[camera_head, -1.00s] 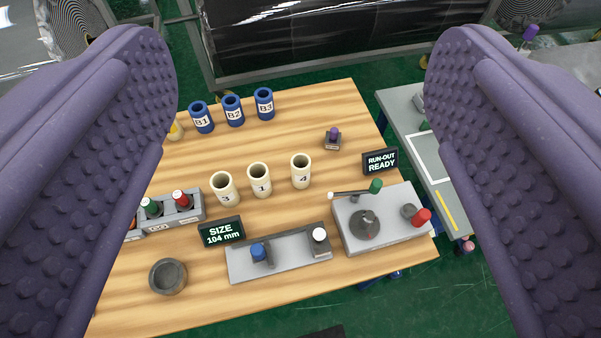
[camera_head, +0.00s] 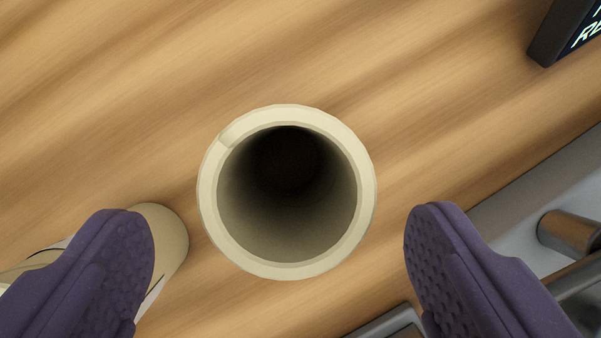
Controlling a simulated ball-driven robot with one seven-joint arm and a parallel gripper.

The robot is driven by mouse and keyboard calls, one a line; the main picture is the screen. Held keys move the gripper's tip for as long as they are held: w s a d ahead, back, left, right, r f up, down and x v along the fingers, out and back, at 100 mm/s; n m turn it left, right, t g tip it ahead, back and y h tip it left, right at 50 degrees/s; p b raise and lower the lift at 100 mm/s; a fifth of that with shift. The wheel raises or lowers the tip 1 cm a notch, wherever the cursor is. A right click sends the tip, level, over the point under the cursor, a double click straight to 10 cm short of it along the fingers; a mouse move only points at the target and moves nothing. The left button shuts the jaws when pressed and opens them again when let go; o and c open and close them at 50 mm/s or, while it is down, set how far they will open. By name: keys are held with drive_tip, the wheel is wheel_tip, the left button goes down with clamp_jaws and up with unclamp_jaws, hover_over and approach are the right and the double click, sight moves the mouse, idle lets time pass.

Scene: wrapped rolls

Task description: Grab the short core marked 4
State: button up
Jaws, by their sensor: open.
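A cream hollow core (camera_head: 287,232) stands upright on the wooden table, seen from above with its round mouth facing me. Its number is out of sight now, but its place, rightmost of the cream cores and near the run-out display, matches the core marked 4 in the earlier view. My gripper (camera_head: 278,213) is open, with one purple finger to the lower left of the core and the other to the lower right. There is a gap between the core and each finger in the picture, and the jaws hold nothing.
A grey metal fixture (camera_head: 520,205) lies at the right, partly behind my right finger. A dark display (camera_head: 562,35) is at the upper right. Bare wood lies above the core.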

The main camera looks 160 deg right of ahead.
drive_tip(key=b+x, duration=0.3)
drive_tip(key=x, duration=0.4)
drive_tip(key=shift+w+d+f, duration=0.1)
drive_tip(key=shift+w+f, duration=0.05)
drive_tip(key=shift+w, duration=0.15)
drive_tip(key=c, duration=1.1)
